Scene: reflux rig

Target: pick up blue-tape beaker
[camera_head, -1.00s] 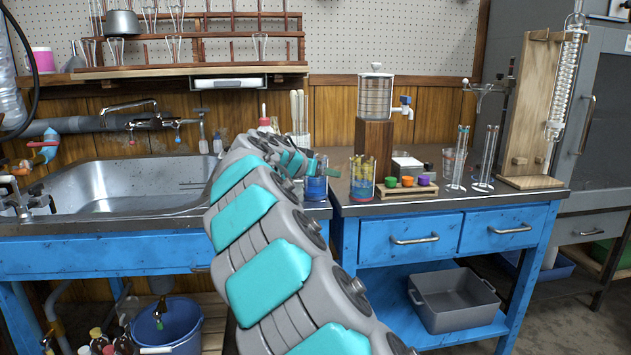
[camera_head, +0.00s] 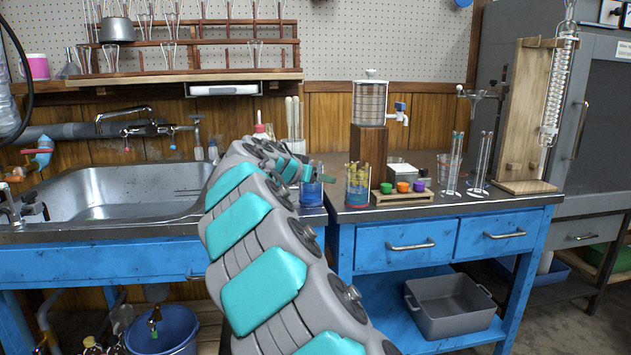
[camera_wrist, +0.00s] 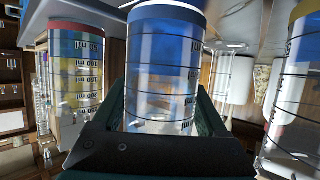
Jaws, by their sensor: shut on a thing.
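The blue-tape beaker (camera_head: 311,192) is at the front edge of the counter, right of the sink, partly hidden by my arm. In the wrist view the blue-tape beaker (camera_wrist: 165,65) fills the middle, clear with black markings and a blue band at the picture's top. My gripper (camera_wrist: 165,135) is shut on it, with dark jaws around its sides. In the head view my gripper (camera_head: 304,172) is small beside the beaker. I cannot tell whether the beaker touches the counter.
A beaker with yellow and red (camera_head: 357,187) stands close on the right. Beyond it are a wooden rack with coloured caps (camera_head: 404,195), glass cylinders (camera_head: 480,165) and a condenser stand (camera_head: 530,120). The sink (camera_head: 110,190) is left. Another banded beaker (camera_wrist: 295,100) shows at right in the wrist view.

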